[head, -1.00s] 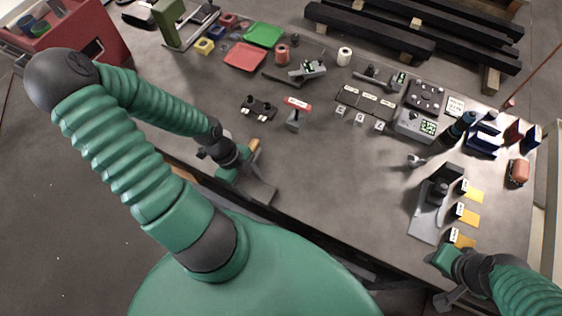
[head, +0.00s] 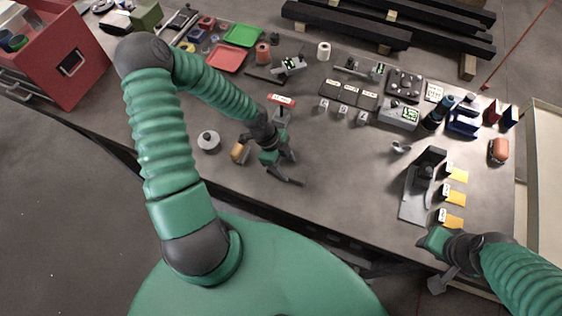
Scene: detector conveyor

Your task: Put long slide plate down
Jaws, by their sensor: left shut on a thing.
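My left gripper (head: 280,165) is over the front middle of the table. It is shut on a thin dark grey piece (head: 288,178), which I take for the long slide plate. The piece shows as a narrow strip, tilted down to the right; much of it is hidden, and I cannot tell whether it touches the table. A tan rounded piece (head: 239,152) shows left of the gripper; I cannot tell whether it is joined to what I hold. My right gripper (head: 437,256) is at the front right edge; its jaws are unclear.
A grey-based device (head: 412,208) with a black upright stands at the right, beside yellow labelled cards (head: 453,198). A red-tagged stand (head: 281,116) is just behind my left gripper. A round knobbed weight (head: 208,141) is left. The table (head: 345,180) is clear in the middle.

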